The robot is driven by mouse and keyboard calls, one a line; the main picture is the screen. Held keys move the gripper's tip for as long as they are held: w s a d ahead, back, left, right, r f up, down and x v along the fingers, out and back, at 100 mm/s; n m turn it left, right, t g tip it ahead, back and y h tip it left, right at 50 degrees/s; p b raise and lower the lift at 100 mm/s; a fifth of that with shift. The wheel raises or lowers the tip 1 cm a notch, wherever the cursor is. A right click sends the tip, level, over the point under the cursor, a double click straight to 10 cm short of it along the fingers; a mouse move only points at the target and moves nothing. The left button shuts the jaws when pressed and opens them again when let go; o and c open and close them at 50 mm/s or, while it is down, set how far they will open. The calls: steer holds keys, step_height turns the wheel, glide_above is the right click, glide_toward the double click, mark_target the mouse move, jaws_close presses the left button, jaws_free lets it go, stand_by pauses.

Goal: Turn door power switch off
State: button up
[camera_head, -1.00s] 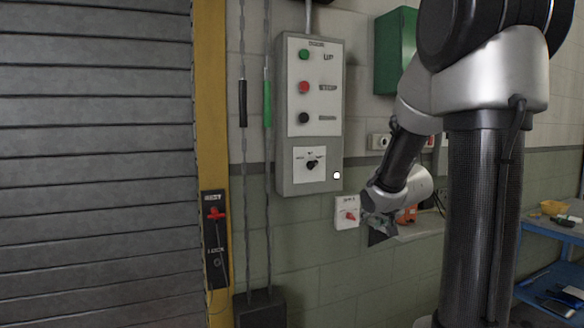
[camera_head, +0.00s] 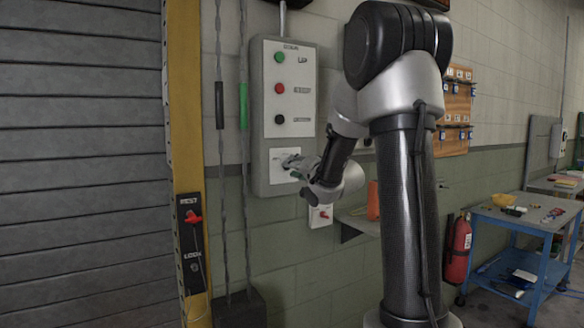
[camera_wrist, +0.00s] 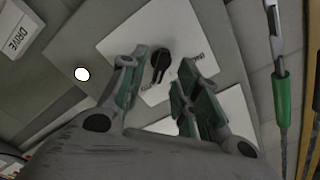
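The grey control panel (camera_head: 256,110) hangs on the wall with its green, red and black buttons above. On its lower white plate (camera_wrist: 115,38) is a black rotary knob (camera_wrist: 160,60), whose pointer end is toward the bottom of the wrist view. The plate's lettering is too blurred to read surely. My gripper (camera_wrist: 170,75) is open, with one finger on each side of the knob; contact cannot be told. In the head view my gripper (camera_head: 293,166) is in front of the lower plate and hides the knob.
A white box with a red switch (camera_head: 321,215) is just below my gripper; the wrist view shows a box marked DRIVE (camera_wrist: 18,28). A green-handled cord (camera_head: 243,107) hangs left of the panel. A shelf, fire extinguisher (camera_head: 457,250) and blue table (camera_head: 505,215) are to the right.

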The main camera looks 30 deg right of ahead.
steer(key=shift+w, duration=1)
jaws_close()
steer(key=n, duration=0.9)
steer(key=shift+a+r+n, duration=0.15)
steer(key=shift+a+n, duration=0.1)
steer(key=shift+n, duration=0.05)
